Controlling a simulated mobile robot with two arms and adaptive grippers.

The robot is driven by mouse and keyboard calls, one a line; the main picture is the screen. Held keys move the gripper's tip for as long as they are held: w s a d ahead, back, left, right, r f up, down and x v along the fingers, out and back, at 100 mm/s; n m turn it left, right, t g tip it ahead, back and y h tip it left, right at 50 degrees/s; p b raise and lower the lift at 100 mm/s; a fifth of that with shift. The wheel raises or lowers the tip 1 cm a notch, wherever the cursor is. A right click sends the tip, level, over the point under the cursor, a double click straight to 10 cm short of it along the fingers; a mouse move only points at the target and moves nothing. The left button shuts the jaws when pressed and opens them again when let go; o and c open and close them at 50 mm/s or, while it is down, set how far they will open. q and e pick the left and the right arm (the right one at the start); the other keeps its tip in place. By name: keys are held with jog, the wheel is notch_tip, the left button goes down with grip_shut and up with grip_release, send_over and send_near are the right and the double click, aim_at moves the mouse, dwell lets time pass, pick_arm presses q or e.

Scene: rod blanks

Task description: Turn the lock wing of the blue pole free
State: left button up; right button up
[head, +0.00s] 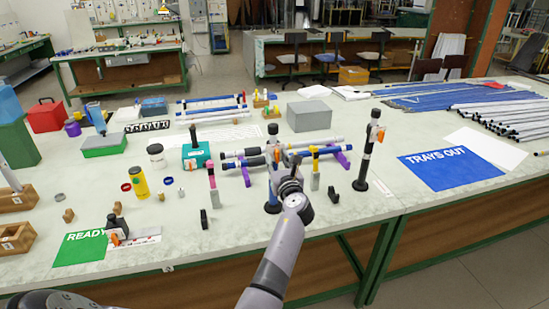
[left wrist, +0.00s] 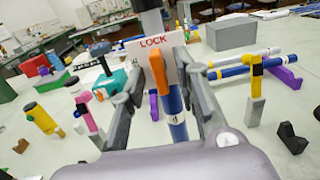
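The blue pole (left wrist: 178,118) stands upright, slightly tilted in the left wrist view. In the head view its lower part (head: 272,197) shows beside my gripper, on a dark round foot. A white plate marked LOCK (left wrist: 142,47) is on the pole, with the orange lock wing (left wrist: 158,76) in front of it. The wing lies roughly along the pole. My left gripper (left wrist: 160,82) is open, with one finger on each side of the wing; I cannot tell whether either touches it. My right gripper is not in view.
A second, dark pole (head: 368,150) with an orange wing stands to the right. Several rods lie behind, near a grey box (head: 309,115). Small stands with pink (head: 212,178) and yellow (head: 315,160) tops flank the gripper.

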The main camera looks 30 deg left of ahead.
pick_arm(q)
jog(key=shift+d+r, duration=0.1)
jog(key=shift+c, duration=0.3)
grip_shut()
